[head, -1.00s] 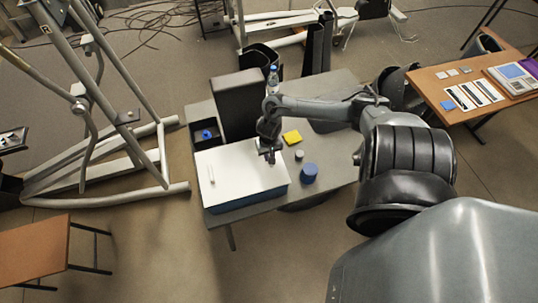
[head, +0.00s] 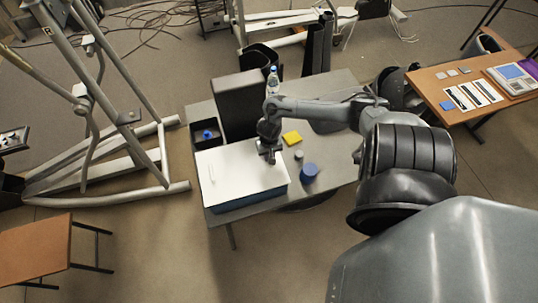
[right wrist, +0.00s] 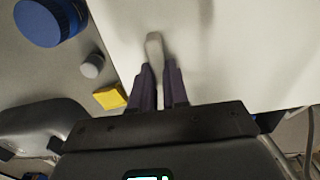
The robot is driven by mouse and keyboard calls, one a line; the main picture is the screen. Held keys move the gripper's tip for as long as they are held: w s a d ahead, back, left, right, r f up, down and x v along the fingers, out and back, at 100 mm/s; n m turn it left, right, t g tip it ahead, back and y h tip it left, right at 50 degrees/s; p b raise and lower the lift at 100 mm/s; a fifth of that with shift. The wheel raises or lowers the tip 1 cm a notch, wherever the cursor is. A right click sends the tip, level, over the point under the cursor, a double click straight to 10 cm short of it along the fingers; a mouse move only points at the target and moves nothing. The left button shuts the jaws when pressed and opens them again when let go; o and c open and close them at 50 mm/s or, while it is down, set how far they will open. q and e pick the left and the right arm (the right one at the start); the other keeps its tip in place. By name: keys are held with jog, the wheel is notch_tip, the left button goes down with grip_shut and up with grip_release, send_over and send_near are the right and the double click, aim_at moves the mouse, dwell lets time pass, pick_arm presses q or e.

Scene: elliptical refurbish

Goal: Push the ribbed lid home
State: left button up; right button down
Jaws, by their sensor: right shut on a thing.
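The wide white lid (head: 237,178) lies on top of a blue box (head: 250,199) on the grey table. A small upright white rib (head: 212,173) stands near its left end. My right gripper (head: 270,157) is over the lid's right end, fingers pointing down. In the right wrist view its dark purple fingers (right wrist: 160,88) are closed around a pale raised rib (right wrist: 154,48) on the white lid (right wrist: 220,50). The seam between lid and box is too small to judge. My left gripper is not in view.
A blue round jar (head: 309,172), a small grey cap (head: 299,155) and a yellow block (head: 292,138) sit right of the box. A dark tray (head: 199,143) and a tall dark case (head: 238,103) stand behind, with a bottle (head: 273,78) nearby.

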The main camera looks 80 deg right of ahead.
dwell(0.4)
jog(key=shift+f, duration=0.3)
dwell(0.5)
jog(key=shift+f, duration=0.25)
dwell(0.3)
jog(key=c, duration=1.1)
grip_release()
jog(key=shift+o, duration=0.2)
jog(key=shift+r, duration=0.6)
notch_tip(320, 180, up, 10)
jog(key=p, duration=0.2)
jog(key=shift+f, duration=0.2)
jog(key=shift+s+p, duration=0.1)
jog(key=shift+p, duration=0.25)
